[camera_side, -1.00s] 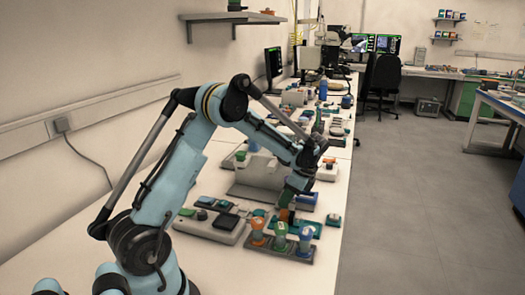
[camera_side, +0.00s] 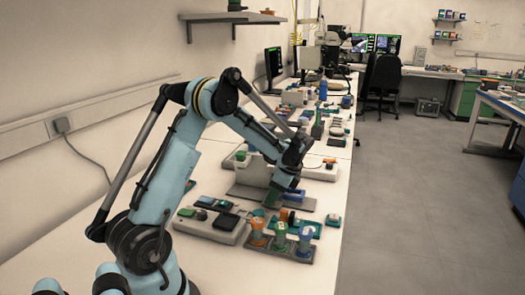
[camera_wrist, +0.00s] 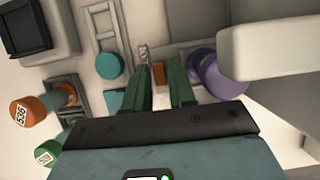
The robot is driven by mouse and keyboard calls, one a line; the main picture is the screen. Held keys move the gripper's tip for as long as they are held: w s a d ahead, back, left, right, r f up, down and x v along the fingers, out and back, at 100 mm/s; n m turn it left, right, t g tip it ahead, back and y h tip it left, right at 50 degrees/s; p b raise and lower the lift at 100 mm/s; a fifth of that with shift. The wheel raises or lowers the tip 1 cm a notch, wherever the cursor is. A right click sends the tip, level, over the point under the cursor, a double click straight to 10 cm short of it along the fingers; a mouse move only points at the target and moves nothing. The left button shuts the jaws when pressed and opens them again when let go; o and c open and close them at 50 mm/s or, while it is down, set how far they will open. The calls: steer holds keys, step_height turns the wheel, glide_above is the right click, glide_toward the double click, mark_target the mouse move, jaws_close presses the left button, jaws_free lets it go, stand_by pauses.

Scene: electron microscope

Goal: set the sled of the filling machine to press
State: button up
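The grey-white machine (camera_side: 252,178) on the bench behind my gripper looks like the filling machine; my arm hides part of it. In the wrist view a pale block (camera_wrist: 275,40) with a purple round part (camera_wrist: 215,75) stands right of my fingers. I cannot tell which part is the sled or what position it is in. My gripper (camera_wrist: 160,85) points its two green fingers between this block and the teal parts at left. The fingers are apart with nothing gripped. A small orange piece (camera_wrist: 158,73) shows in the gap, beyond the fingers. My gripper also shows in the side view (camera_side: 273,198).
A rack (camera_side: 285,248) with orange, green and blue capped vials stands in front. A grey device with a dark screen (camera_side: 226,221) is left of it. In the wrist view a teal disc (camera_wrist: 109,65) lies close left of the fingers. The bench's right edge is near.

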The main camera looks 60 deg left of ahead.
steer(key=shift+r, duration=0.1)
steer(key=v, duration=1.2)
steer(key=shift+o, duration=2.5)
steer(key=shift+s+n, duration=0.2)
steer(key=shift+n, duration=0.1)
steer(key=shift+o, duration=0.2)
steer(key=shift+s+a+n+t, duration=0.15)
steer(key=shift+s+n+t, duration=0.2)
steer(key=shift+n, duration=0.45)
steer(key=s+n+t, duration=0.6)
steer(key=n, duration=1)
steer(key=shift+s+x, duration=0.15)
steer(key=shift+x, duration=2.9)
steer(key=shift+s+x, duration=0.15)
steer(key=shift+x, duration=2.85)
